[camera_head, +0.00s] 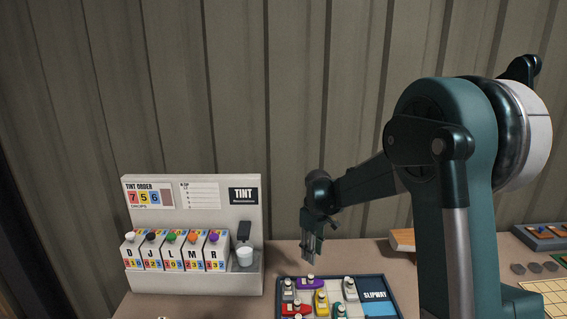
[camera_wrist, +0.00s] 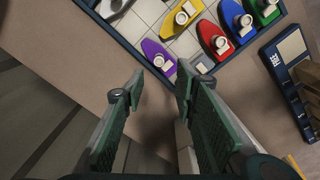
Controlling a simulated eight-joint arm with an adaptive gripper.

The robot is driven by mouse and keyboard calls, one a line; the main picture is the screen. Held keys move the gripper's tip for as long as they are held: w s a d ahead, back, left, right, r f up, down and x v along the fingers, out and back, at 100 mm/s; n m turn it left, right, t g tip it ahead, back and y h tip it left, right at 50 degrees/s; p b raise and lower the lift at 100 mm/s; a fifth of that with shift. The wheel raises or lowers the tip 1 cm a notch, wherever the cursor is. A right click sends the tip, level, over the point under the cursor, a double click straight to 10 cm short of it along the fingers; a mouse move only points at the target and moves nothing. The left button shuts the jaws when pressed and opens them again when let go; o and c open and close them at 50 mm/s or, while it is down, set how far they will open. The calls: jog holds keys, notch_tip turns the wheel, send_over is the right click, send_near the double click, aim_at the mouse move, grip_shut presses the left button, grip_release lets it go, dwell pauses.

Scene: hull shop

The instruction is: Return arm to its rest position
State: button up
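My gripper (camera_head: 312,244) hangs from my arm, pointing down, above the back edge of the slipway board in the head view. In the wrist view its two green-padded fingers (camera_wrist: 161,82) stand apart with nothing held between them. My arm reaches from the right side of the picture toward the middle, bent at the elbow.
The slipway board (camera_head: 376,281) holds several small coloured boats, including a purple boat (camera_wrist: 159,58) close to my fingertips in the wrist view. A tint dispenser (camera_head: 193,189) stands at left. A wooden block (camera_head: 402,240) lies behind my arm. A corrugated wall closes the back.

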jog(key=s+d+r+m+t, duration=0.2)
jog(key=s+d+r, duration=0.1)
jog(key=s+r, duration=0.55)
jog(key=s+d+r+m+t, duration=0.1)
jog(key=s+d+r+m, duration=0.1)
jog(key=s+r, duration=0.65)
jog(key=s+d+f+m+t, duration=0.1)
jog(key=s+d+m+t, duration=0.1)
jog(key=s, duration=1)
jog(key=s+d+m+t, duration=0.2)
jog(key=s, duration=1)
jog(key=shift+s+d+f+m, duration=0.15)
jog(key=shift+s+f+m, duration=0.25)
